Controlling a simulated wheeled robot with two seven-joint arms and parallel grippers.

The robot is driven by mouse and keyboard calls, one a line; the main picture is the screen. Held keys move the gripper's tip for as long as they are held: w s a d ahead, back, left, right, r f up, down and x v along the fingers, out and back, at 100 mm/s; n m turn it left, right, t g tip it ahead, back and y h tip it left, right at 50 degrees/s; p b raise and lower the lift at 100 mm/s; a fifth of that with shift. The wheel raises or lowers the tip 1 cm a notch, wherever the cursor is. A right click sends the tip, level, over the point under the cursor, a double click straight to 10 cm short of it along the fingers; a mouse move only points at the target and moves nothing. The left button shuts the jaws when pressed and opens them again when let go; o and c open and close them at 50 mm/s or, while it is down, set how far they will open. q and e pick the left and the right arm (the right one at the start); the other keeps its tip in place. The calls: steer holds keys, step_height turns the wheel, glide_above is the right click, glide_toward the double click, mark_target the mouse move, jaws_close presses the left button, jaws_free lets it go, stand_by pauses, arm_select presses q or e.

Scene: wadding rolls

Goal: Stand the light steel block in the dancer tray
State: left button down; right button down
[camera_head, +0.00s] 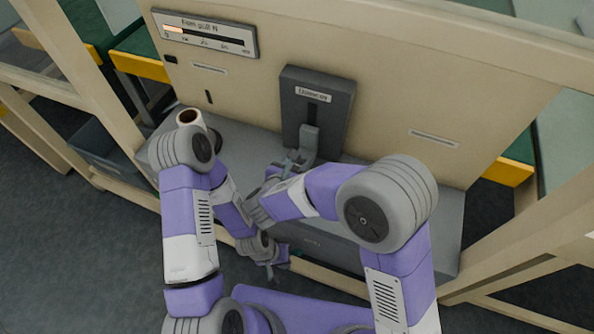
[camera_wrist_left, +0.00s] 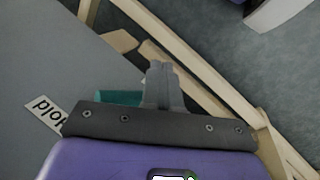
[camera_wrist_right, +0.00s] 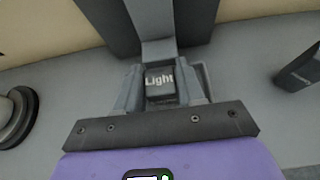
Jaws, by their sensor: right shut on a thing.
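The dark light steel block (camera_wrist_right: 160,84), labelled "Light", is between the fingers of my right gripper (camera_wrist_right: 160,92), which is shut on it. The grey dancer tray (camera_wrist_right: 201,76) shows just behind and beside the block, under the dancer's upright arm. I cannot tell whether the block touches the tray floor. In the head view my right gripper (camera_head: 288,163) is at the foot of the dancer (camera_head: 317,100), and the block is hard to make out. My left gripper (camera_head: 271,272) hangs low in front of the bench; its fingers (camera_wrist_left: 162,85) are together and empty.
A white roll with a brown core (camera_head: 189,117) stands at the bench's left. Another dark labelled block (camera_wrist_right: 303,70) lies to the right in the right wrist view. The grey bench top (camera_head: 445,215) is clear at the right. A beige panel (camera_head: 400,90) stands behind.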

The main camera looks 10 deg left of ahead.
step_height(320, 180, down, 2)
steer(key=shift+f, duration=0.1)
steer(key=shift+f+b, duration=0.1)
steer(key=shift+b, duration=0.3)
steer(key=c, duration=0.7)
jaws_free()
steer(key=shift+r+p, duration=0.2)
steer(key=shift+p, duration=0.1)
steer(key=p+v, duration=0.1)
steer(key=v, duration=1.1)
steer(key=shift+p, duration=0.4)
